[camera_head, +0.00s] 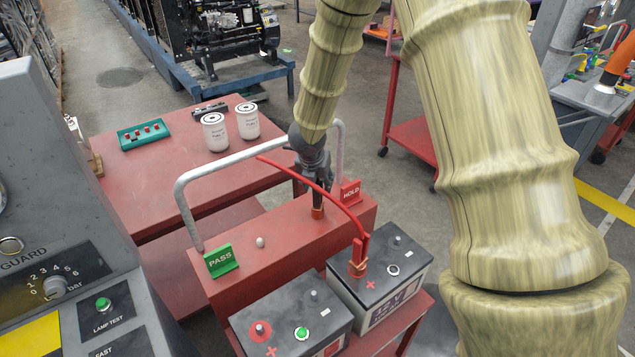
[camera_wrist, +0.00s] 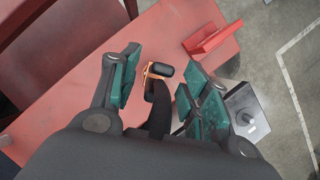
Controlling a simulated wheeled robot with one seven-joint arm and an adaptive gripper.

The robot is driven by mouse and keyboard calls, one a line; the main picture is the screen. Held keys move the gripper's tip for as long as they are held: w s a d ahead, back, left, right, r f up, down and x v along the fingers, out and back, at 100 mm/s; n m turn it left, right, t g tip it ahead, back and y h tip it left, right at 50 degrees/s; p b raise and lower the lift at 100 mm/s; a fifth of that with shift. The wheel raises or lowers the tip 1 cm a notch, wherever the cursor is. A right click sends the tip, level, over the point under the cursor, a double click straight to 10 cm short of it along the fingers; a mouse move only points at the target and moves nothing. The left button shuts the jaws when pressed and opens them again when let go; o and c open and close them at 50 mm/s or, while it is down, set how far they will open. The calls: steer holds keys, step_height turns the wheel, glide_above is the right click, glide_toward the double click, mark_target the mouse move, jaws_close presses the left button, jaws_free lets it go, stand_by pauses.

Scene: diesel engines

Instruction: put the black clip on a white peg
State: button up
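The black clip (camera_wrist: 157,95), with copper-orange jaws, lies between my fingers in the wrist view. Its copper part (camera_head: 317,212) shows low at the red box top in the head view, near the red HOLD sign (camera_head: 351,192). My gripper (camera_wrist: 164,62) has its green-padded fingers apart on either side of the clip, with a visible gap at the left finger. In the head view my gripper (camera_head: 317,190) points down over the box. One white peg (camera_head: 260,242) stands bare beside the green PASS sign (camera_head: 221,260). Whether another peg is under the clip is hidden.
A red cable (camera_head: 325,192) arcs near my gripper to a red clip (camera_head: 358,262) on the right battery (camera_head: 380,278). Another battery (camera_head: 292,320) stands at left. A grey rail (camera_head: 182,205) rises behind the red box (camera_head: 285,250). White filters (camera_head: 214,132) stand on the table behind.

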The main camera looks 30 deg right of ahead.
steer(key=v, duration=1.2)
steer(key=shift+w, duration=0.1)
stand_by(0.7)
